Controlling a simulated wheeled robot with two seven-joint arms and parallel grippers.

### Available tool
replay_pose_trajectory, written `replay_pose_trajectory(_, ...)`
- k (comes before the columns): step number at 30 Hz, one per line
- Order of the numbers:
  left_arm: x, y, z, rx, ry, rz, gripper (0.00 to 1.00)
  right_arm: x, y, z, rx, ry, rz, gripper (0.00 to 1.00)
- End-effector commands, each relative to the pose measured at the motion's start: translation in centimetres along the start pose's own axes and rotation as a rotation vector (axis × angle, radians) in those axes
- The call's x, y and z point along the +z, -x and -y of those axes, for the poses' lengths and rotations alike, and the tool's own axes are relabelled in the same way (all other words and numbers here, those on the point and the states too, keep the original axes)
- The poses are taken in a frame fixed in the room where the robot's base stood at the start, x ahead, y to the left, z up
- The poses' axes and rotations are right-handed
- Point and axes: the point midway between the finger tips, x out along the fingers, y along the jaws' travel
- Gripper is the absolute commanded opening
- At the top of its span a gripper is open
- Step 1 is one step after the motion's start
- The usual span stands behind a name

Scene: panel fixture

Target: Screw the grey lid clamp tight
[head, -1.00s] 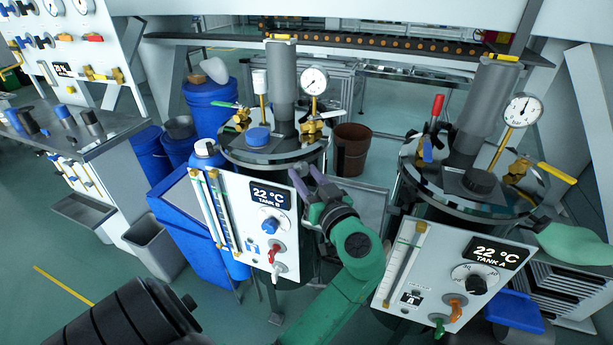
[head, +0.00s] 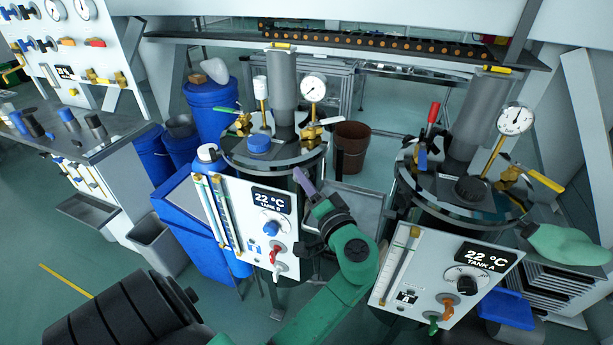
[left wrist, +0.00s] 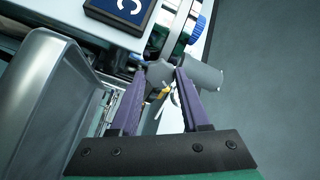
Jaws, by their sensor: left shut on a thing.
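My left gripper (head: 302,178) is at the right side of the lid of tank B (head: 272,152), by the rim and just above the corner of the white panel. In the left wrist view its two purple fingers (left wrist: 160,76) are shut on a small grey piece, the grey lid clamp (left wrist: 158,71). A grey cylinder (left wrist: 205,75) sits beside the right fingertip. In the head view the clamp is hidden behind the gripper and wrist. How tight the clamp is cannot be told. My right gripper does not show.
Tank B's white panel (head: 232,215) has a display, a blue knob and a red valve handle. Brass valves and a pressure gauge (head: 313,88) stand on its lid. Tank A (head: 462,200) stands to the right. A brown bucket (head: 352,145) is behind.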

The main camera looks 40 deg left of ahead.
Motion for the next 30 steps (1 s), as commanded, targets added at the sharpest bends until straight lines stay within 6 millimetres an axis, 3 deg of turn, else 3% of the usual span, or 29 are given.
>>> replay_pose_trajectory(18, -0.2, -0.1, 0.6, -0.005, -0.580, 0.002, 0.00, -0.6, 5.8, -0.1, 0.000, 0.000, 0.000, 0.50)
replay_pose_trajectory(30, -0.2, -0.1, 0.5, -0.007, -0.851, 0.003, 0.00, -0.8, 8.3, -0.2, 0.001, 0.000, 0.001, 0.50)
